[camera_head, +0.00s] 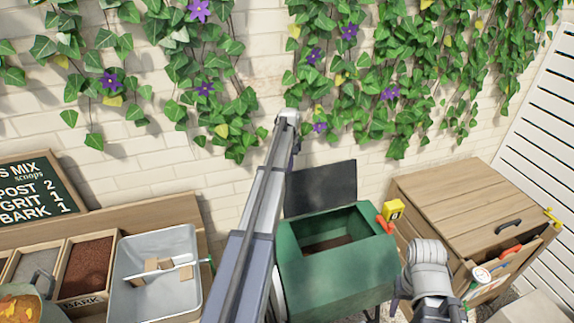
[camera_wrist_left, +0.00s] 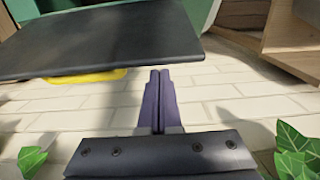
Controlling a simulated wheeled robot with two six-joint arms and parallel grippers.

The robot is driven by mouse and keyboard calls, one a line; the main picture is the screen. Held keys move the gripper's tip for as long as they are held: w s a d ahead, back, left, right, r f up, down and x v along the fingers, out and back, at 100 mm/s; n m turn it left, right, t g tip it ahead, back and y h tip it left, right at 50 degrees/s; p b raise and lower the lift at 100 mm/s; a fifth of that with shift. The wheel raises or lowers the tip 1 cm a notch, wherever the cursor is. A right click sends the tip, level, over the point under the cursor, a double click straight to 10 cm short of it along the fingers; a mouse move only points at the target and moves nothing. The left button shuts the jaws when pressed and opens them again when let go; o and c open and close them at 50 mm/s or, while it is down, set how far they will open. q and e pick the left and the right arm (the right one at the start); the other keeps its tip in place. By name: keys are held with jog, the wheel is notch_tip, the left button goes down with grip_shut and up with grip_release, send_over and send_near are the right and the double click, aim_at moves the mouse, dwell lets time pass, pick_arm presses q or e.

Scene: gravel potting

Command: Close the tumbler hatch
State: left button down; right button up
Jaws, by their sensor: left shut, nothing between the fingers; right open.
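The green tumbler (camera_head: 340,272) stands below the ivy wall with its top opening showing dark contents. Its dark flat hatch (camera_head: 322,188) stands raised at the back of the opening. In the left wrist view the hatch (camera_wrist_left: 100,40) spans the upper left, close to the fingers. My left gripper (camera_wrist_left: 159,76) is shut and empty, beside the hatch with a visible gap in that picture.
A yellow and red part (camera_head: 392,211) sits at the tumbler's right corner. A wooden cabinet (camera_head: 470,205) with a part-open drawer stands to the right. A grey tub (camera_head: 158,245) and a bark bin (camera_head: 88,268) are at left. The brick wall (camera_head: 235,190) is close behind.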

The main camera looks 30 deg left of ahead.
pick_arm(q)
jog(key=shift+s+d+r, duration=0.25)
jog(key=shift+s+d, duration=0.1)
jog(key=shift+s, duration=0.05)
jog(key=shift+s+d+r, duration=0.2)
jog(key=shift+s+d, duration=0.25)
jog(key=shift+d, duration=0.1)
